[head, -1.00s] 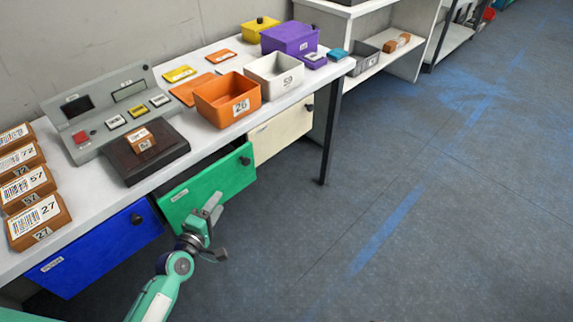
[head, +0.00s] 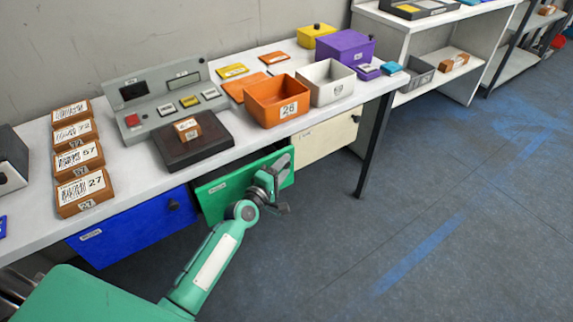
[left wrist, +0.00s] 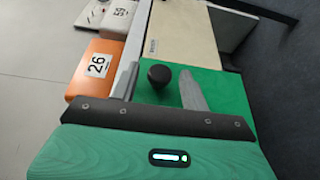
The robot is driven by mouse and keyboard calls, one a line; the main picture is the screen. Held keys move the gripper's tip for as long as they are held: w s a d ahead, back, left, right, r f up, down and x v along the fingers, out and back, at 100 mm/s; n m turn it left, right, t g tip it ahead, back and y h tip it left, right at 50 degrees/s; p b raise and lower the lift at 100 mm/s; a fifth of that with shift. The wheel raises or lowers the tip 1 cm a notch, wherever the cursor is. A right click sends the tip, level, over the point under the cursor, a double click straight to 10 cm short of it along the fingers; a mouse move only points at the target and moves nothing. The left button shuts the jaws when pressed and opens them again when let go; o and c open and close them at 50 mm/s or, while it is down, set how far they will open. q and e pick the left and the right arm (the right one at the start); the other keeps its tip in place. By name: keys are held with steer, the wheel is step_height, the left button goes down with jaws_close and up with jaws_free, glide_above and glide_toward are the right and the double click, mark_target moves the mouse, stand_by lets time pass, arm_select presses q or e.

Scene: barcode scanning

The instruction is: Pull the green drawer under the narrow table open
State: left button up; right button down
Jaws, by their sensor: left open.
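The green drawer (head: 222,190) is under the narrow table (head: 140,185), between a blue and a cream drawer. Its front stands a little out from the table, with a dark gap above it. My left gripper (head: 277,170) is at the right part of this front and hides its knob in the head view. In the left wrist view the black round knob (left wrist: 158,76) shows between the two fingers of my open left gripper (left wrist: 162,82), on the green front (left wrist: 227,92). I cannot tell whether the fingers touch it. My right gripper is not in view.
The blue drawer (head: 130,228) and cream drawer (head: 325,140) look shut. Orange (head: 275,103) and white (head: 327,82) bins, a scanner console (head: 160,95) and several brown boxes (head: 82,188) stand on the tabletop. The floor (head: 330,240) in front is clear.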

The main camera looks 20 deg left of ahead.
arm_select(q)
steer(key=shift+x, duration=1)
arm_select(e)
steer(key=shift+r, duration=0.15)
arm_select(q)
jaws_close()
steer(key=shift+s+d, duration=0.1)
